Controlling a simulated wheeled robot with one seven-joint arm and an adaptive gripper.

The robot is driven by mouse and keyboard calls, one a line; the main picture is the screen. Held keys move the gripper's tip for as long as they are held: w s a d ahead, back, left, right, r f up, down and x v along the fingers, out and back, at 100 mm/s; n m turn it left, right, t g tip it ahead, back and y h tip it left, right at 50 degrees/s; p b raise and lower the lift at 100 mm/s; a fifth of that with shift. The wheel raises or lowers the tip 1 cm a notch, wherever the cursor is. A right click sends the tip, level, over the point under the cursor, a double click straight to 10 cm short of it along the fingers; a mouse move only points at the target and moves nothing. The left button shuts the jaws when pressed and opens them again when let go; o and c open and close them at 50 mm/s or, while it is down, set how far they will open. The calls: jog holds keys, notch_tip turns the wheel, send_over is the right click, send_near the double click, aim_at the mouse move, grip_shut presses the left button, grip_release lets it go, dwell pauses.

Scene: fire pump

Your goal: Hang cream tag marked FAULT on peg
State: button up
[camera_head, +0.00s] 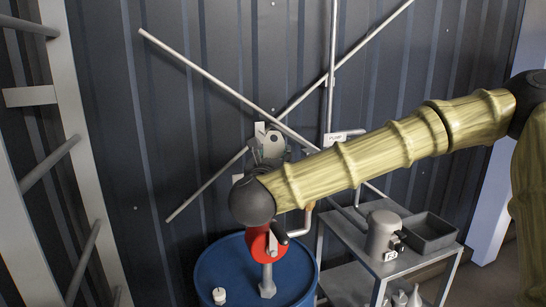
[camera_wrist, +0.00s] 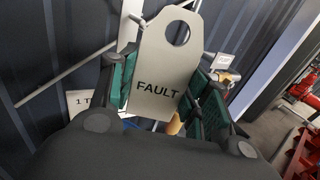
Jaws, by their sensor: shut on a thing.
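The cream tag (camera_wrist: 163,62) is marked FAULT in black, has a rounded top with a round hole, and looks greyish in the wrist view. My gripper (camera_wrist: 165,92) is shut on its lower part, with green pads at both sides. The tag stands out past the fingertips, hole end away from my palm. In the head view my gripper (camera_head: 270,150) is in front of the dark wall, above the red part on the blue drum; my arm partly covers it. A small fitting with a PUMP label (camera_head: 336,138) is on the wall to its right. I cannot make out the peg for certain.
Thin pale pipes (camera_head: 215,80) cross the corrugated wall behind my gripper. A blue drum (camera_head: 215,275) stands below, a grey metal cart (camera_head: 400,268) with a canister (camera_head: 382,235) and tray (camera_head: 445,238) to the right. A ladder-like frame (camera_head: 62,110) is at left.

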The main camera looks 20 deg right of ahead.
jog(key=shift+w+a+f+p, duration=0.15)
jog(key=shift+w+p, duration=0.65)
jog(key=shift+w, duration=0.8)
jog(key=shift+w+f+p, duration=0.1)
jog(key=shift+w+p, duration=1.2)
jog(key=shift+w, duration=0.3)
jog(key=shift+w+f+b, duration=0.25)
jog(key=shift+b, duration=0.15)
jog(key=shift+w+b, duration=0.2)
jog(key=shift+b, duration=0.35)
jog(key=shift+c, duration=0.5)
jog(key=shift+w+b, duration=0.2)
jog(key=shift+b, duration=0.15)
jog(key=shift+c, duration=1)
jog(key=shift+r, duration=0.1)
